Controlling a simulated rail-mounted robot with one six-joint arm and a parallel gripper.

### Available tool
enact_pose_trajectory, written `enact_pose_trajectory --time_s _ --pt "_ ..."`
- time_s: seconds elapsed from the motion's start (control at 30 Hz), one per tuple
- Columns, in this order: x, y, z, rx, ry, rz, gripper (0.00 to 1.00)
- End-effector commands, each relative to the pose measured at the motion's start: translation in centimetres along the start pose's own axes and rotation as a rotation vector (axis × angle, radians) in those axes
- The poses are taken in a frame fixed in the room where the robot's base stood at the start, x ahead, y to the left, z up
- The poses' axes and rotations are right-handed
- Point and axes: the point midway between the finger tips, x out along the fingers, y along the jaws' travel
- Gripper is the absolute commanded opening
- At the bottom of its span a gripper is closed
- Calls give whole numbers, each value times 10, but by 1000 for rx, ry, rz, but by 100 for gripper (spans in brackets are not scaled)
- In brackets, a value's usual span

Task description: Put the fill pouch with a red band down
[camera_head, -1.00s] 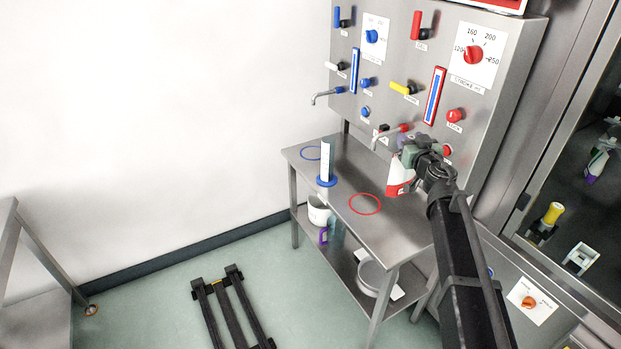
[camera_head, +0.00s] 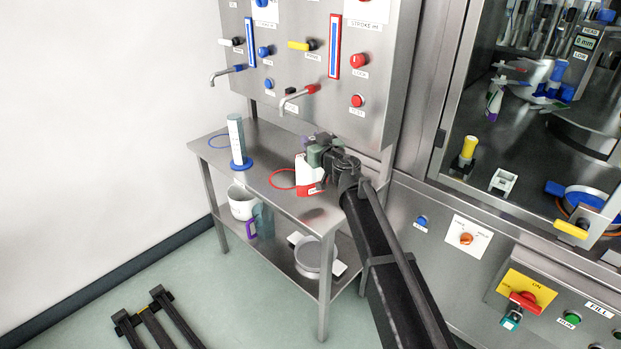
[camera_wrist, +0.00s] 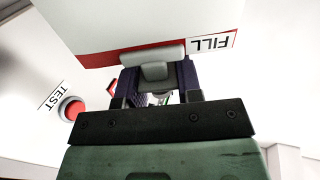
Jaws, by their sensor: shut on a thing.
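The fill pouch (camera_head: 308,178) is white with a red band at its lower part. In the head view it is just above or at the right side of the steel bench (camera_head: 262,183), right of the red ring; I cannot tell if it touches the bench. My gripper (camera_head: 316,157) is shut on the pouch from the right. In the wrist view the pouch (camera_wrist: 140,25) fills the top, with its red edge and a "FILL" label, close to my gripper's fingers (camera_wrist: 158,75). The red ring (camera_head: 283,179) on the bench is partly hidden by the pouch.
A clear cylinder with a blue base (camera_head: 237,145) stands left on the bench near a blue ring (camera_head: 219,141). A red-handled spout (camera_head: 297,95) hangs above. Below is a shelf with a white pot (camera_head: 241,203) and a round pan (camera_head: 310,257). A machine cabinet stands at right.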

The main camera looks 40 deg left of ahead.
Motion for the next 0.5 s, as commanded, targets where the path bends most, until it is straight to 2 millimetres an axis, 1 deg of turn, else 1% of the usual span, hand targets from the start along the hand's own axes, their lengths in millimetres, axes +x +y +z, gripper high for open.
enact_pose_trajectory --time_s 0.03,0.13,0.17,0.23,0.33,0.4,0.5 --pt "0 0 10 0 0 0 0" --pt "0 0 6 0 0 0 0" --pt "0 0 8 0 0 0 0" --pt "0 0 21 0 0 0 0" --pt "1 0 45 0 0 0 0" --pt "1 -1 53 0 0 0 0" --pt "1 0 48 0 0 0 0"
